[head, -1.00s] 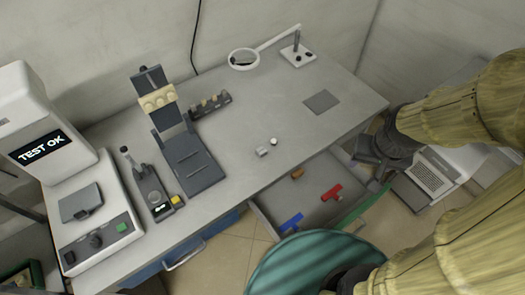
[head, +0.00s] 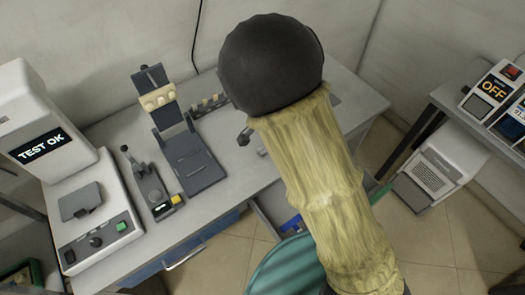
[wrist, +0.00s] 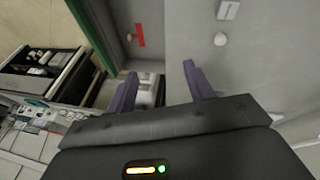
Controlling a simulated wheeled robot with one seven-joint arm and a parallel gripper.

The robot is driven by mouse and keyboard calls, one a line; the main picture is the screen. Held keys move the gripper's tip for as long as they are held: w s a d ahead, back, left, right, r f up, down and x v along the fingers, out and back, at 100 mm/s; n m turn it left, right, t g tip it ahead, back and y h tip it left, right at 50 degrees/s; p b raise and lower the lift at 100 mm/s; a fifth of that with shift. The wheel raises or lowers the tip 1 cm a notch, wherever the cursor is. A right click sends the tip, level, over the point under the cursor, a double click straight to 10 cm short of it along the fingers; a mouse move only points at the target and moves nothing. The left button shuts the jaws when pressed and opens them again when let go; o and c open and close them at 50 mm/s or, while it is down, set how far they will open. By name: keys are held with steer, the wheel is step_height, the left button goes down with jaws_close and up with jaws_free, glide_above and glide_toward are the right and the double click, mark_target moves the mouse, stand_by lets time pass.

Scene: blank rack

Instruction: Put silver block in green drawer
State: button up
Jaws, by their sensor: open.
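The small silver block (wrist: 228,10) lies on the grey bench top at the top edge of the wrist view, close to a small white round piece (wrist: 220,39). The open green drawer (wrist: 105,22) is left of the bench surface there. In the head view my arm hides most of the drawer, with part of its inside (head: 271,206) showing. My gripper (wrist: 160,72) is open and empty, its two purple fingers apart. It is above the bench edge and drawer area, apart from the block.
A red piece (wrist: 139,36) lies in the drawer, and a blue piece (head: 293,224) shows there too. A teal round stool (head: 275,268) stands in front. A dark stand (head: 182,150) and a tester reading TEST OK (head: 45,150) occupy the bench's left side.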

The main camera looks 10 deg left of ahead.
steer(key=s+a+f+m+t+h, duration=0.1)
steer(key=s+a+t, duration=0.1)
steer(key=a, duration=0.6)
steer(key=s+a+f+m+t, duration=0.1)
steer(key=s+a+t, duration=0.2)
steer(key=a, duration=0.5)
steer(key=shift+a+h, duration=0.2)
steer(key=shift+h, duration=0.2)
steer(key=shift+f, duration=0.1)
steer(key=p+x, duration=0.2)
steer(key=x, duration=1)
steer(key=shift+w+d+p, duration=0.1)
steer(key=shift+w+p, duration=0.2)
steer(key=shift+p, duration=0.1)
steer(key=shift+s, duration=0.3)
steer(key=shift+p+x, duration=1.15)
steer(key=shift+x, duration=1.55)
steer(key=shift+d, duration=0.1)
